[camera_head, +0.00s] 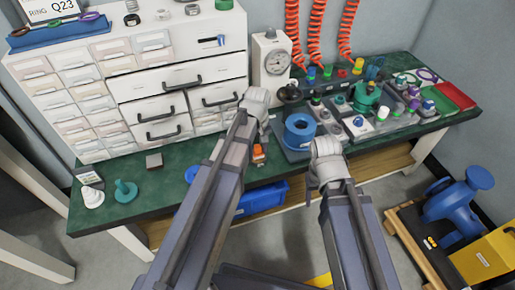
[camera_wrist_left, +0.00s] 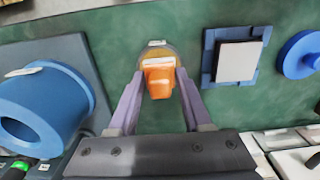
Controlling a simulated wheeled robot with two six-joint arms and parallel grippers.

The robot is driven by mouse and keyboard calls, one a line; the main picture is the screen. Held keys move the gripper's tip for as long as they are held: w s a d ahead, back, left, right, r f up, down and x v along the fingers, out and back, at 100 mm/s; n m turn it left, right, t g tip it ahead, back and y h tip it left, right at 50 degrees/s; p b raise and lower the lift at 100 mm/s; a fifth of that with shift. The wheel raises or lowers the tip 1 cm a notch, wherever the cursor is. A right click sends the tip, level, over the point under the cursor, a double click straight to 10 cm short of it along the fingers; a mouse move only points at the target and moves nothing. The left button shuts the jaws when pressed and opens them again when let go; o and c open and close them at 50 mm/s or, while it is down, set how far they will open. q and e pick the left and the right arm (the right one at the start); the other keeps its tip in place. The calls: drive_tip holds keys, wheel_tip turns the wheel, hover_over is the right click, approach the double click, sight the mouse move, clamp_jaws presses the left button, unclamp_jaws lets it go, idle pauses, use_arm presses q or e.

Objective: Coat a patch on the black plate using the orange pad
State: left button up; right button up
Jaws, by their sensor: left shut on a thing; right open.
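The orange pad (camera_wrist_left: 158,78) is between the fingertips of my left gripper (camera_wrist_left: 159,88), which is shut on it over the green bench top. Orange also shows beside my left arm in the head view (camera_head: 258,152). I cannot tell whether the pad touches the bench. A small dark block (camera_head: 154,160) lies at the left of the bench; I cannot tell whether it is the black plate. In the left wrist view, a square piece with a pale top and dark edges (camera_wrist_left: 238,62) sits in a blue frame right of the pad. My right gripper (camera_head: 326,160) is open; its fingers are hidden.
A blue ring (camera_head: 299,131) on a dark base stands close to my left gripper. Small parts crowd the right. Green and white pieces (camera_head: 125,190) stand at front left.

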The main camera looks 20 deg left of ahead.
sight(257, 146)
use_arm(q)
drive_tip(key=shift+f+b, duration=0.55)
use_arm(e)
drive_tip(key=shift+f, duration=0.6)
idle(1.2)
use_arm(q)
wheel_tip(257, 146, up, 7)
drive_tip(key=p, duration=0.7)
use_arm(e)
wheel_tip(257, 146, up, 7)
drive_tip(key=shift+r, duration=0.1)
